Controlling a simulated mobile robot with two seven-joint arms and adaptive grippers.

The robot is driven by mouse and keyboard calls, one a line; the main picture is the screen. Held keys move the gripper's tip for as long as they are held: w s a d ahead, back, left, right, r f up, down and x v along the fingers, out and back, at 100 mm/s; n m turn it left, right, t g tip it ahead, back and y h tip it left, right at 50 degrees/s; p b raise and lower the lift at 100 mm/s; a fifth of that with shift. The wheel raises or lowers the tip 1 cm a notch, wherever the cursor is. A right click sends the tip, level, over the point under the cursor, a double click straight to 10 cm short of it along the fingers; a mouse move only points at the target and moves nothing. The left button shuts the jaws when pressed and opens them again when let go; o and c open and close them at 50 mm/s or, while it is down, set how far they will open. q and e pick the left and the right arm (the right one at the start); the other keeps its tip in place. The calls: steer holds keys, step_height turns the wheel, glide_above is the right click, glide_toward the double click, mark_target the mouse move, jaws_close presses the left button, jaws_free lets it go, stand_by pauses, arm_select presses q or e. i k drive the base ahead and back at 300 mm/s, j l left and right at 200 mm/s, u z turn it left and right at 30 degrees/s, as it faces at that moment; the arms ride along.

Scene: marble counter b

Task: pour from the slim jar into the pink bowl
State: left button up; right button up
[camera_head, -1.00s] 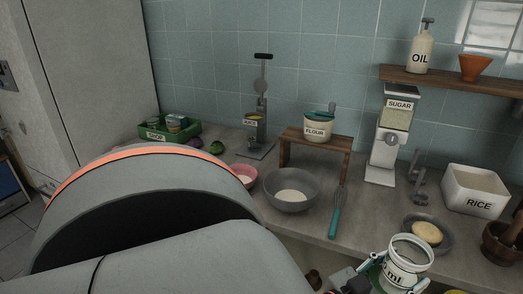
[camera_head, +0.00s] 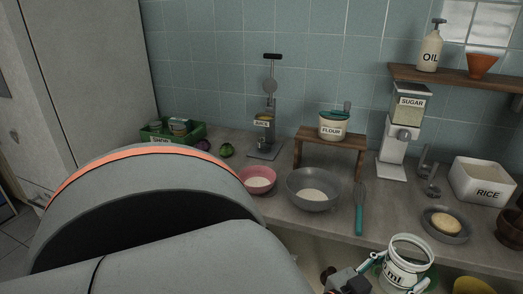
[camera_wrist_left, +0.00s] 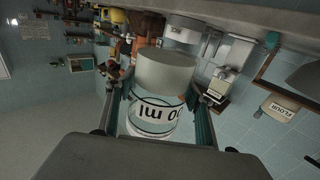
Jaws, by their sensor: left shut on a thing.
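The pink bowl (camera_head: 258,189) stands on the counter left of centre, with pale contents, partly behind my arm. The jar is to the right of the bowl and nearer to me, well apart from it. My right gripper is not in view.
A grey bowl (camera_head: 313,204) stands right of the pink bowl, then a teal-handled whisk (camera_head: 359,215). Behind are a juice dispenser (camera_head: 264,130) and a wooden stand (camera_head: 331,138) with the flour jar (camera_head: 332,126). A dish (camera_head: 446,236) and rice bin (camera_head: 482,187) are at right.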

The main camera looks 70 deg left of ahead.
mark_target(258, 180)
steer(key=k+j, duration=0.3)
steer(key=k, duration=0.15)
steer(key=k+j, duration=0.3)
steer(key=k, duration=0.15)
steer(key=k+j+z, duration=0.1)
steer(key=k+j, duration=0.5)
steer(key=k, duration=0.25)
steer(key=i+j, duration=0.75)
steer(key=j, duration=0.15)
